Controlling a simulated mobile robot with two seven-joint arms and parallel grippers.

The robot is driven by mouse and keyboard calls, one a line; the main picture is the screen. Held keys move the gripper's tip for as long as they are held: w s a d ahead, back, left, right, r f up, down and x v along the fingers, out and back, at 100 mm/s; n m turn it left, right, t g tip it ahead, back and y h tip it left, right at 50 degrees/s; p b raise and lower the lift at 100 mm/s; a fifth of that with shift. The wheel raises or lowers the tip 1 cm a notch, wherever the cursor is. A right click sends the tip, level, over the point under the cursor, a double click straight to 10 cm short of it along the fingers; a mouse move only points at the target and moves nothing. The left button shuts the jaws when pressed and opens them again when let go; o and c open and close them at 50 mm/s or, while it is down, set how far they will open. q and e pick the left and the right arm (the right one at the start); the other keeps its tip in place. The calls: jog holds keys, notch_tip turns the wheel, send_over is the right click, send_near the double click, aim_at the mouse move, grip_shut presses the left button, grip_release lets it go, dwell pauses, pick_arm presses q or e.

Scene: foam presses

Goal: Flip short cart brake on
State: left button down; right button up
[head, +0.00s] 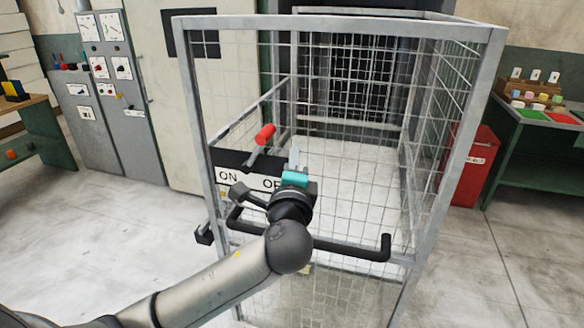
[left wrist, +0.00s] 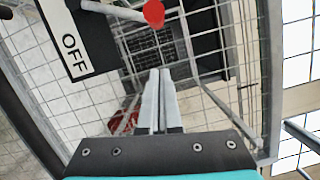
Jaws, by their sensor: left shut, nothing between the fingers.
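The short cart (head: 340,25) is a grey-framed wire-mesh cage. On its front is a black and white brake plate (head: 228,177) marked ON at left and OFF at right. The brake lever (head: 265,134) has a red knob on a thin stem and tilts up and right, toward the OFF side. My left gripper (head: 294,158) is shut and empty, right of the knob and apart from it. In the left wrist view the closed fingertips (left wrist: 158,72) lie below the red knob (left wrist: 153,12), with the OFF label (left wrist: 75,55) to the left. My right gripper is not in view.
A black handle bar (head: 345,250) crosses the cart front, just below my left gripper. Grey cabinets (head: 125,140) stand at back left. A red bin (head: 475,165) and a green workbench (head: 520,170) stand at right. The floor left of the cart is clear.

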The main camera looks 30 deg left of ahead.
pick_arm(q)
jog(key=shift+w+a+r+p, duration=0.15)
jog(key=shift+w+a+p, duration=0.1)
jog(key=shift+a, duration=0.6)
jog(key=shift+w+a+r+p, duration=0.1)
jog(key=shift+w+a+r, duration=0.15)
jog(key=shift+a, duration=0.6)
jog(key=shift+w+a+r+p, duration=0.1)
jog(key=shift+w+a+p, duration=0.15)
jog(key=shift+a, duration=0.6)
jog(key=shift+w, duration=0.1)
